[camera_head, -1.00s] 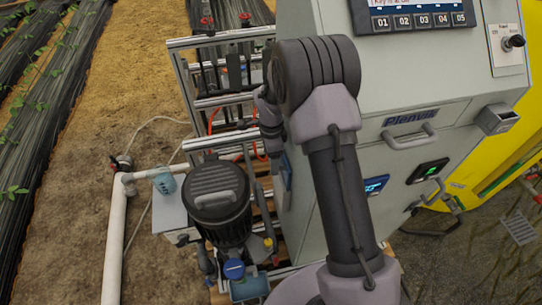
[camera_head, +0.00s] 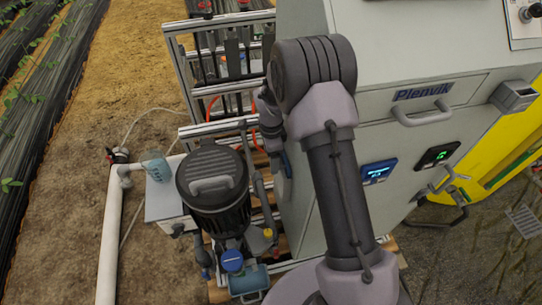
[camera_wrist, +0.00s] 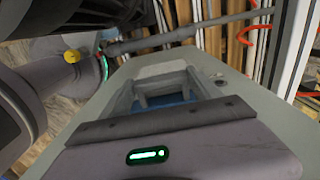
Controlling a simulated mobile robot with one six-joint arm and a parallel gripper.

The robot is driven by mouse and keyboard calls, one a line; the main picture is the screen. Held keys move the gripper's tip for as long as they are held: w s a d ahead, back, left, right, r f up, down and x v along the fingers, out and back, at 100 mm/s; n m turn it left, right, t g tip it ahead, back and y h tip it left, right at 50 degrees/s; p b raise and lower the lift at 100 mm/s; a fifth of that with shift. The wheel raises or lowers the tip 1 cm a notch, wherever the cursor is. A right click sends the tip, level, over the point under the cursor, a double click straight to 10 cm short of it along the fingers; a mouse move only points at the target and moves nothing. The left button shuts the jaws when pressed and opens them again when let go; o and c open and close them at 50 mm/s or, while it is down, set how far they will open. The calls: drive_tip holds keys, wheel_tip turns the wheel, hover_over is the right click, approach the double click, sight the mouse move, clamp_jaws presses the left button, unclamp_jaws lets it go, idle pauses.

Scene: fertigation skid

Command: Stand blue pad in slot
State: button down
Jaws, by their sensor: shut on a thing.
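My gripper (camera_wrist: 165,88) is shut on the blue pad (camera_wrist: 168,99), and a strip of blue shows between its fingers in the wrist view. Most of the pad is hidden by the fingers and the gripper body. In the head view a narrow blue piece (camera_head: 287,163), likely the pad, shows beside the left side of the grey cabinet (camera_head: 310,205), behind my arm. I cannot tell whether it touches the cabinet. The gripper is mostly hidden there. I cannot make out the slot in either view.
A black-capped motor pump (camera_head: 212,190) stands left of my arm, with a clear blue-tinted cup (camera_head: 157,167) and a white pipe (camera_head: 109,230) beyond it. An aluminium frame (camera_head: 215,130) with red tubing stands behind. The cabinet closes off the right.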

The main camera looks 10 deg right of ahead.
drive_tip(key=shift+c, duration=0.2)
unclamp_jaws()
drive_tip(key=shift+r, duration=0.1)
wheel_tip(320, 180, up, 17)
drive_tip(key=p, duration=0.7)
drive_tip(key=shift+r, duration=0.1)
